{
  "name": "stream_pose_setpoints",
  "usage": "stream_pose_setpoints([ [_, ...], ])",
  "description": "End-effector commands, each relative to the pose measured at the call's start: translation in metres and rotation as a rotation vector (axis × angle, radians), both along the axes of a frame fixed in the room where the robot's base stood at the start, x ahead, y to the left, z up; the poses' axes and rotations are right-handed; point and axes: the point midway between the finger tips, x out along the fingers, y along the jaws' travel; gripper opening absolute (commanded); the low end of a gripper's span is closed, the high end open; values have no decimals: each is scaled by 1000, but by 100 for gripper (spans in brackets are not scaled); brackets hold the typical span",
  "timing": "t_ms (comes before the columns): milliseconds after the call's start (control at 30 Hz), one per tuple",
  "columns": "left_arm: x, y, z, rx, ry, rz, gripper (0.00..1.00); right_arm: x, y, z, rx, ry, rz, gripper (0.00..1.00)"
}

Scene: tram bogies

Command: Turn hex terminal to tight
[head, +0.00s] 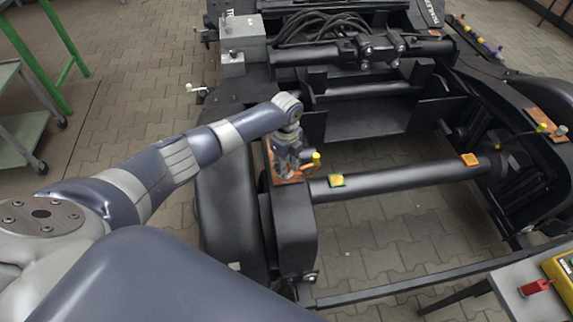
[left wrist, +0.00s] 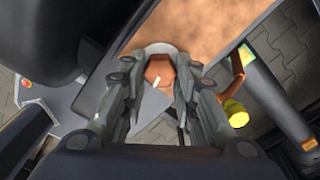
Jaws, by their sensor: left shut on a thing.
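In the left wrist view the hex terminal (left wrist: 160,72) is a copper-coloured hex head on a pale round washer, with a small white mark on it. My left gripper (left wrist: 172,84) is around it with a finger on each side, shut on it. The terminal sits on a copper-brown plate (left wrist: 205,25). In the head view my left gripper (head: 287,170) points down onto this plate (head: 297,177) on top of the black bogie frame, and it hides the terminal there. My right gripper is in neither view.
A yellow-capped part (head: 316,158) stands just right of the gripper; it also shows in the left wrist view (left wrist: 236,112). A black axle (head: 400,178) with yellow and orange tags runs right. A similar copper plate (head: 545,122) is at far right. A table with a red-handled tool (head: 536,287) is lower right.

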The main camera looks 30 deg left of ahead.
Motion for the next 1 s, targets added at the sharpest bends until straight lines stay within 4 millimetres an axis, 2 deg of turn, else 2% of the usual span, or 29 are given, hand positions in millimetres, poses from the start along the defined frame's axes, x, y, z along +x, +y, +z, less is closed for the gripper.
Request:
stream_pose_setpoints([
  [400, -1, 0, 0, -1, 1, -222, 4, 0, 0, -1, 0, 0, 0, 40],
  [1000, -2, 0, 0, -1, 1, -266, 4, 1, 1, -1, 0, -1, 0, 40],
])
